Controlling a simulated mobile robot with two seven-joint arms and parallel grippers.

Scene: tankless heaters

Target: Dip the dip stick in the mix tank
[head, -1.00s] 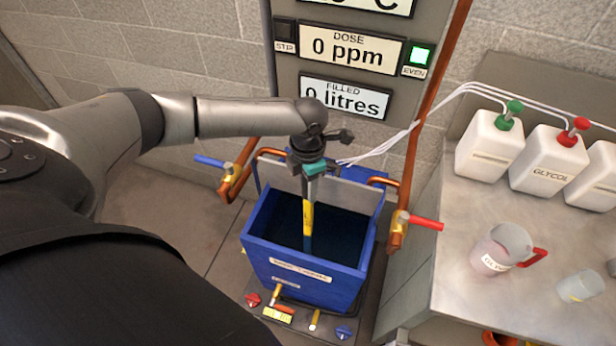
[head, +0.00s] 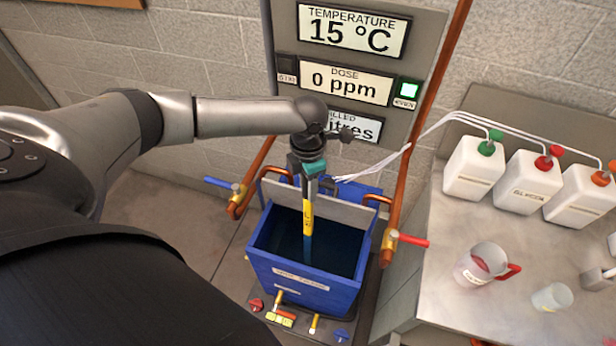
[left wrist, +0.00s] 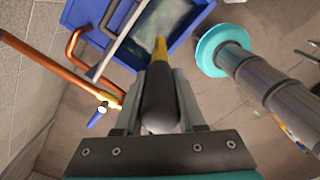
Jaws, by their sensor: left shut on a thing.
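The blue mix tank (head: 305,279) stands open in the middle of the head view, with dark liquid in it. My left gripper (head: 309,180) is above the tank's opening and shut on the dip stick (head: 307,215), which has a yellow part and hangs upright. The stick's lower end reaches down into the tank and looks bluish against the liquid. In the left wrist view, the stick's dark rounded handle (left wrist: 160,100) sits between the fingers, with the blue tank (left wrist: 182,45) beyond it. My right gripper does not show.
A panel above reads 15 °C (head: 352,32) and 0 ppm. Copper pipes with a blue-handled valve (head: 220,184) and a red-handled valve (head: 408,239) flank the tank. A bench at right holds white jugs (head: 526,183), a pitcher (head: 482,264) and a beaker (head: 552,297).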

